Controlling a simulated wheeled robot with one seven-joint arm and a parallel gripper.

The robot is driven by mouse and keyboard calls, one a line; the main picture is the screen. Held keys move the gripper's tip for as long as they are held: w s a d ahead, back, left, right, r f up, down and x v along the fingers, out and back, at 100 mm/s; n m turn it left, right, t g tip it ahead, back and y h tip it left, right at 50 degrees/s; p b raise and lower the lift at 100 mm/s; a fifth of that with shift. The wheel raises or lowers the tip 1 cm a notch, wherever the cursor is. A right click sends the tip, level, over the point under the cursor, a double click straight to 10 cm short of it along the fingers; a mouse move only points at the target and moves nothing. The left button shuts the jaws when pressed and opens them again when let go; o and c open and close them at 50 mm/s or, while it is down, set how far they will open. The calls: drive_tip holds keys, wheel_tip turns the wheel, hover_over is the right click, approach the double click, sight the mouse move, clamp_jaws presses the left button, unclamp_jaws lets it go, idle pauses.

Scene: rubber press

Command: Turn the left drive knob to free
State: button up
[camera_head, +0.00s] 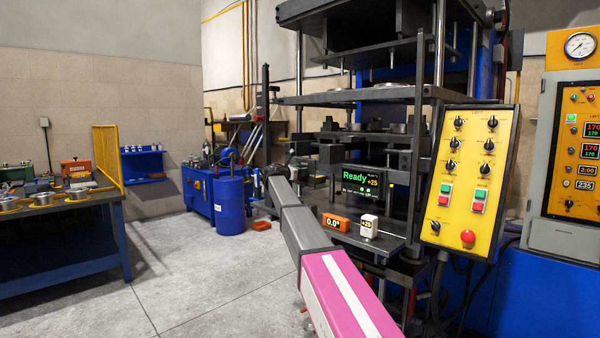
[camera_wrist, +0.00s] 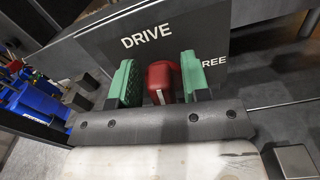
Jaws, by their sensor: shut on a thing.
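In the wrist view, a red knob (camera_wrist: 164,80) with a pale pointer line sits in front of a dark plate (camera_wrist: 113,49) lettered DRIVE. The letters REE, the end of a partly covered word, show just right of the knob. My gripper (camera_wrist: 160,78) has two green pads, one on each side of the knob, and is shut on it. The pointer line faces the lower edge of the picture. In the head view my pink and grey arm reaches toward the press (camera_head: 428,65); the knob and jaws cannot be made out there.
In the head view, a yellow control panel (camera_head: 469,150) stands right of the arm. A blue drum (camera_head: 229,205) stands left of the arm, and a workbench (camera_head: 70,240) is far left.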

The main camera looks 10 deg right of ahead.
sight(308, 175)
drive_tip(key=m, duration=0.4)
drive_tip(key=shift+s+d+f, duration=0.2)
drive_tip(key=shift+s+d, duration=0.1)
drive_tip(key=shift+s, duration=0.1)
drive_tip(key=shift+s+d+f+m, duration=0.15)
drive_tip(key=shift+f+m, duration=0.2)
drive_tip(key=shift+m, duration=1.7)
drive_tip(key=shift+s+d+f+m, duration=0.15)
drive_tip(key=shift+f+m, duration=0.2)
drive_tip(key=shift+m, duration=1.65)
drive_tip(key=shift+s+d+f+m, duration=0.15)
drive_tip(key=shift+f+m, duration=0.2)
drive_tip(key=shift+m, duration=1.7)
drive_tip(key=shift+a, duration=0.15)
drive_tip(key=o, duration=0.6)
drive_tip(key=shift+c, duration=0.2)
